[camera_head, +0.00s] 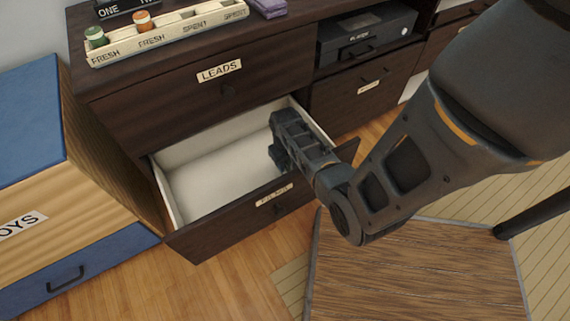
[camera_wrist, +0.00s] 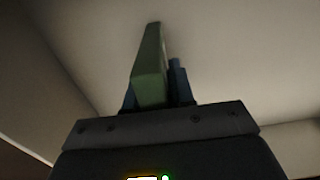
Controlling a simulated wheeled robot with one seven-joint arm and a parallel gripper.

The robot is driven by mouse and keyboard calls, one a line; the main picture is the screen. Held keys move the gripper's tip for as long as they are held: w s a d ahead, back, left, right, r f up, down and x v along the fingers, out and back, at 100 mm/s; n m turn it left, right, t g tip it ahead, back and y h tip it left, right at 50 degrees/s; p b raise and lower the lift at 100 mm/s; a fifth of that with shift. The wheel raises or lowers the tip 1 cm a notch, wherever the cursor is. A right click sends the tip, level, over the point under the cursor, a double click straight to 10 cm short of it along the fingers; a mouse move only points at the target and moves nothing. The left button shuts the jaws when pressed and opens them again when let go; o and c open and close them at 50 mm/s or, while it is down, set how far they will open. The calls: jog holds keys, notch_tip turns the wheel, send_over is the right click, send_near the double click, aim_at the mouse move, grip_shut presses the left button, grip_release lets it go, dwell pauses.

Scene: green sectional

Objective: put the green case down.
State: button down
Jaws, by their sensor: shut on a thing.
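In the wrist view, the green case (camera_wrist: 150,68) stands on edge between the fingers of my gripper (camera_wrist: 158,88), which is shut on it. The case's far end reaches toward the pale drawer floor; I cannot tell whether it touches. In the head view, my gripper (camera_head: 280,150) points into an open drawer (camera_head: 205,192) with a white inside, at the drawer's right part. The case is hidden there behind my gripper and arm. The rest of the drawer inside looks empty.
The drawer sits under a closed drawer labelled LEADS (camera_head: 220,72). A tray with small jars (camera_head: 165,33) stands on the cabinet top. A blue and wooden toy chest (camera_head: 75,180) is at left. A brown-topped table (camera_head: 415,270) stands at front right.

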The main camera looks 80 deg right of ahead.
jog(key=c, duration=1.4)
grip_release()
jog(key=shift+f, duration=0.15)
jog(key=o, duration=0.4)
jog(key=shift+o, duration=0.2)
notch_tip(320, 180, up, 12)
jog(key=p, duration=0.4)
jog(key=shift+r, duration=0.25)
